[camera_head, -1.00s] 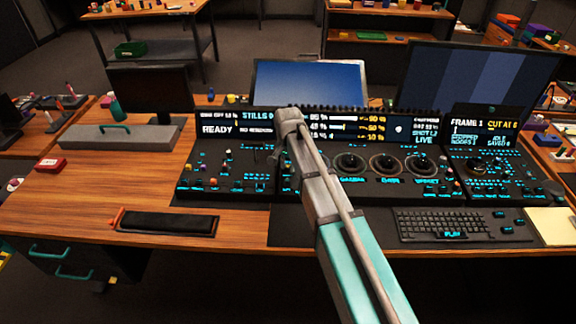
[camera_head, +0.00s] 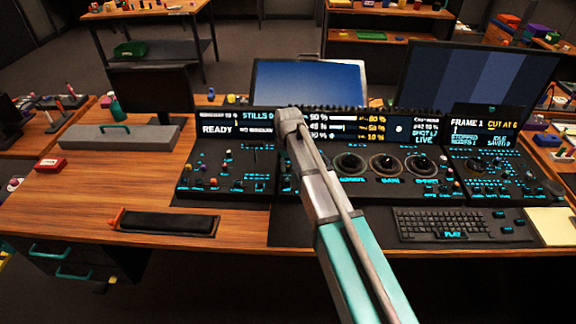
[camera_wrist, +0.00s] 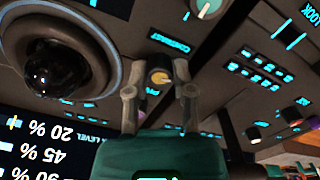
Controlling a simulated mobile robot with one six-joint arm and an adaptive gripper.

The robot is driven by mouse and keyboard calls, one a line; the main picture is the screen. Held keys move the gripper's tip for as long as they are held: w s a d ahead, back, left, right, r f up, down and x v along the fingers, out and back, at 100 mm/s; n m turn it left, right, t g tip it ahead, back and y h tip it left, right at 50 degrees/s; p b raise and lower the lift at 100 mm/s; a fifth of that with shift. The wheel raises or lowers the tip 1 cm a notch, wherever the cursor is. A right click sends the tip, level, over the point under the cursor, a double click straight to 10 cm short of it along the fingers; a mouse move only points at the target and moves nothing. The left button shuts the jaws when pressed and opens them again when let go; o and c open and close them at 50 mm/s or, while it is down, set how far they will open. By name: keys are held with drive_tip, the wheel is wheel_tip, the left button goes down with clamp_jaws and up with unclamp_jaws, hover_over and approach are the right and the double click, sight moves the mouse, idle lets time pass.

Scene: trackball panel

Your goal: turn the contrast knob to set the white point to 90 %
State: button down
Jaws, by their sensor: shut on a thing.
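The contrast knob (camera_wrist: 159,76), small with a yellowish cap, sits on the dark panel beside its blue CONTRAST label (camera_wrist: 169,44) in the wrist view. My gripper (camera_wrist: 158,92) has one finger on each side of the knob and is shut on it. In the head view my arm hides the knob and my fingers. The level display (camera_wrist: 38,150) is upside down in the wrist view. It reads 20 %, 45 % and a cut-off row that looks like 90 %. The display also shows in the head view (camera_head: 345,125), partly behind my arm.
A dark trackball (camera_wrist: 52,68) in a ring lies left of the knob in the wrist view. A pale-capped knob (camera_wrist: 207,8) is at the top. The keyboard (camera_head: 450,226) lies in front of the panel. The wooden desk (camera_head: 110,190) has free room at left.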

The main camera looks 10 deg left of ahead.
drive_tip(key=n, duration=0.6)
idle(0.4)
drive_tip(key=shift+c, duration=2.4)
unclamp_jaws()
drive_tip(key=shift+m, duration=0.4)
